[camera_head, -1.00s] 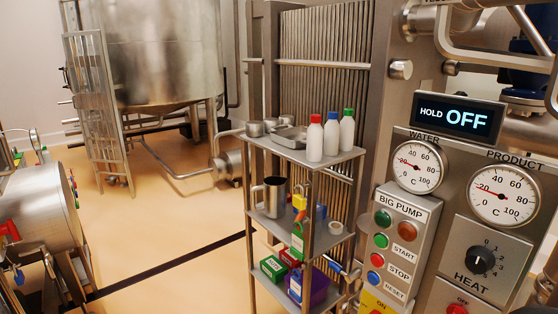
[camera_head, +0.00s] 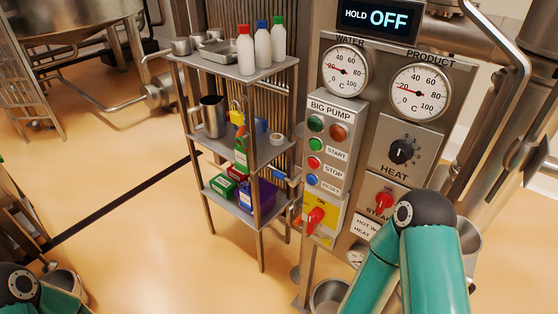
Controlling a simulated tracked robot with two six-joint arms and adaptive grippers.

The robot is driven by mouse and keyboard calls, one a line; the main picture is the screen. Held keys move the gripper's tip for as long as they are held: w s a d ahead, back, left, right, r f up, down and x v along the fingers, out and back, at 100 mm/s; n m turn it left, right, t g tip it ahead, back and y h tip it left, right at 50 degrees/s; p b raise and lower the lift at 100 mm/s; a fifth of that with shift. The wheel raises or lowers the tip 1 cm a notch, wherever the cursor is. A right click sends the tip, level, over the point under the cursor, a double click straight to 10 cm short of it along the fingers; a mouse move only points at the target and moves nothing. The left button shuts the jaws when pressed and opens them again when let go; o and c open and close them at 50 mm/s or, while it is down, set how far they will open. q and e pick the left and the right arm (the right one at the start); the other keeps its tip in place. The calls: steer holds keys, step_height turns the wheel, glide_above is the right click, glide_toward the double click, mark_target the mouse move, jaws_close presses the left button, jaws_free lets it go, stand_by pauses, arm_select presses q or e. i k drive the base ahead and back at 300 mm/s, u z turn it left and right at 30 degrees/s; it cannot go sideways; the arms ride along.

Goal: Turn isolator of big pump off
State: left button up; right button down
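The big pump panel (camera_head: 344,105) is a grey box labelled BIG PUMP. At its foot is the isolator, a yellow plate with a red handle (camera_head: 316,217). The word ON is readable at the top of the yellow plate, just above the handle. The handle looks roughly upright, pointing toward ON, though it is small. A teal link of my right arm shows at the lower right, in front of the lower part of the machine, apart from the isolator. A piece of my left arm shows at the bottom left corner. Neither gripper's fingers can be seen.
Above the isolator are start, stop and reset buttons (camera_head: 314,163). A second red switch (camera_head: 384,201) sits to the right, below the heat dial (camera_head: 402,151). A shelf rack (camera_head: 232,72) with bottles, a mug and boxes stands left of the panel. The floor at left is mostly clear.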

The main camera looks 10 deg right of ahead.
mark_target(316, 214)
steer(key=u, duration=1.5)
steer(key=i, duration=0.1)
steer(key=z, duration=2.7)
steer(key=k, duration=1.2)
steer(key=u, duration=0.6)
steer(key=i, duration=1)
